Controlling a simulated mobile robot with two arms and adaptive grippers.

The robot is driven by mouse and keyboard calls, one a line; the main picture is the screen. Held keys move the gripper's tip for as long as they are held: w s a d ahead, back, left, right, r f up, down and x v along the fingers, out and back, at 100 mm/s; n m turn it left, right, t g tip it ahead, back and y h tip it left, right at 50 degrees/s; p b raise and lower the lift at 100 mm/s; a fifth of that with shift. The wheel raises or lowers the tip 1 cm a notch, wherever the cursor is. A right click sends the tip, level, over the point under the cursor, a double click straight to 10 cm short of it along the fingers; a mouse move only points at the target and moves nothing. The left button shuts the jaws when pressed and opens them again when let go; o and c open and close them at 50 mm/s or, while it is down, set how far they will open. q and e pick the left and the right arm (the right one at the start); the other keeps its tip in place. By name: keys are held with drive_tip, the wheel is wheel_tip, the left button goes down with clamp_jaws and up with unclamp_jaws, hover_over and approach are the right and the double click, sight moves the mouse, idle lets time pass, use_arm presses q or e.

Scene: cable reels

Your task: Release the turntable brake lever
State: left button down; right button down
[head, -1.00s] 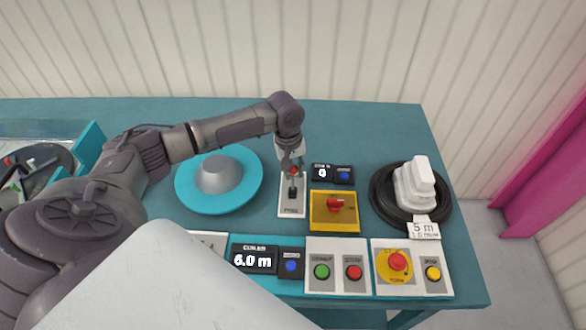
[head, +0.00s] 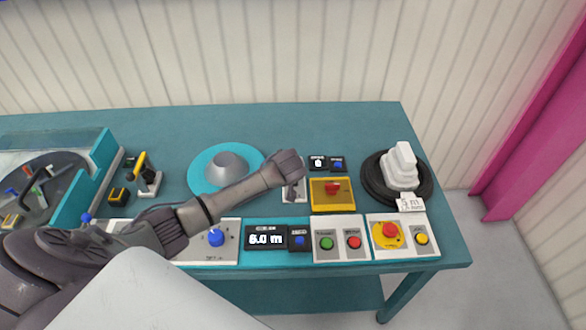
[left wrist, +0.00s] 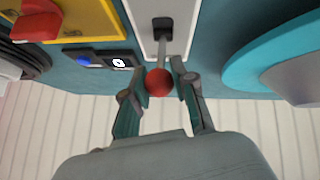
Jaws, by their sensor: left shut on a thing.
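The brake lever (left wrist: 163,48) shows in the left wrist view as a grey rod with a red ball knob, rising from a black slot in a white plate (left wrist: 150,13). My left gripper (left wrist: 159,76) is shut on the red knob, with one finger at each side. In the head view the white lever plate (head: 301,194) shows only in part, because my left wrist covers the lever and the fingers. The cyan turntable (head: 205,182) with its grey cone lies just left of the lever. My right gripper is in neither view.
Right of the lever stand a yellow box with a red knob (head: 332,188), a small display (head: 318,163) and a black cable reel (head: 423,190). A row of button panels (head: 340,240) lines the front edge. The table (head: 330,125) behind is clear.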

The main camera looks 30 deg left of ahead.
use_arm(q)
drive_tip(key=shift+s+d+f+t, duration=0.15)
drive_tip(key=shift+s+f+t, duration=0.1)
drive_tip(key=shift+t, duration=0.05)
drive_tip(key=shift+s+d+y+b, duration=0.1)
drive_tip(key=shift+y+b, duration=0.2)
drive_tip(key=shift+b, duration=0.05)
drive_tip(key=shift+s+t, duration=0.15)
drive_tip(key=shift+t, duration=0.35)
drive_tip(key=shift+y+b, duration=0.3)
drive_tip(key=shift+b, duration=0.1)
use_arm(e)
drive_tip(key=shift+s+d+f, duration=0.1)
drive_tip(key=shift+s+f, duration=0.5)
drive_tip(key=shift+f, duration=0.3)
use_arm(q)
drive_tip(key=c, duration=0.9)
unclamp_jaws()
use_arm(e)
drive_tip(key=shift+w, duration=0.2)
